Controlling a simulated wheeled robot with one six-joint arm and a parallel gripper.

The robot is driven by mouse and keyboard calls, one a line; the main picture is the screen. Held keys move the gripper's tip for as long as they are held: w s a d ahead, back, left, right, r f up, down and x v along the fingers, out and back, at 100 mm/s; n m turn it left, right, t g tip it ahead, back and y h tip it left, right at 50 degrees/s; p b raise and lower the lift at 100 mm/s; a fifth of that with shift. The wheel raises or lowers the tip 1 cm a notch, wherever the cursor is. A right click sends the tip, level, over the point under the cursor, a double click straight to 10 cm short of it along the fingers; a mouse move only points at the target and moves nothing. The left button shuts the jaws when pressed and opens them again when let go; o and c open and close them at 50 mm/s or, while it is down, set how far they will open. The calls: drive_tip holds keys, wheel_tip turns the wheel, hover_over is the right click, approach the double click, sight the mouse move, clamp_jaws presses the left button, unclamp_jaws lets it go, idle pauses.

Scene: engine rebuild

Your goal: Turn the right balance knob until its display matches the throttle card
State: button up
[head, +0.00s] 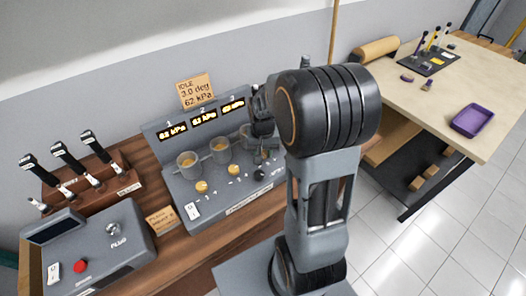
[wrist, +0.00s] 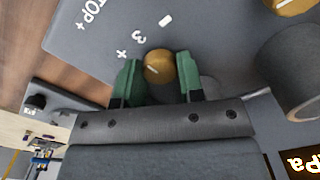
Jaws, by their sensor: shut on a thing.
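The brass knob marked 3 (wrist: 158,67) sits on the grey panel in the wrist view, with a pale pointer line on its face. My gripper (wrist: 157,75) is shut on this knob, one green finger on each side. In the head view my arm hides most of the knob's surroundings. The throttle card (head: 195,91) stands behind the panel and reads IDLE, 3.0 deg, 62 kPa. The display under number 3 (head: 233,104) is lit, but its digits are too small to read surely. The displays under 1 (head: 172,131) and 2 (head: 204,117) are lit too.
Two more brass knobs (head: 201,186) (head: 228,171) and cup-like cylinders (head: 188,164) are on the panel. A lever block (head: 90,188) and a box with a red button (head: 80,266) stand left. A table with a purple tray (head: 472,120) is at right.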

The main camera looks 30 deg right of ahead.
drive_tip(key=shift+m, duration=0.3)
idle(0.4)
drive_tip(key=o, duration=0.9)
wheel_tip(320, 180, up, 14)
drive_tip(key=shift+f+b, duration=0.1)
drive_tip(key=shift+b, duration=0.25)
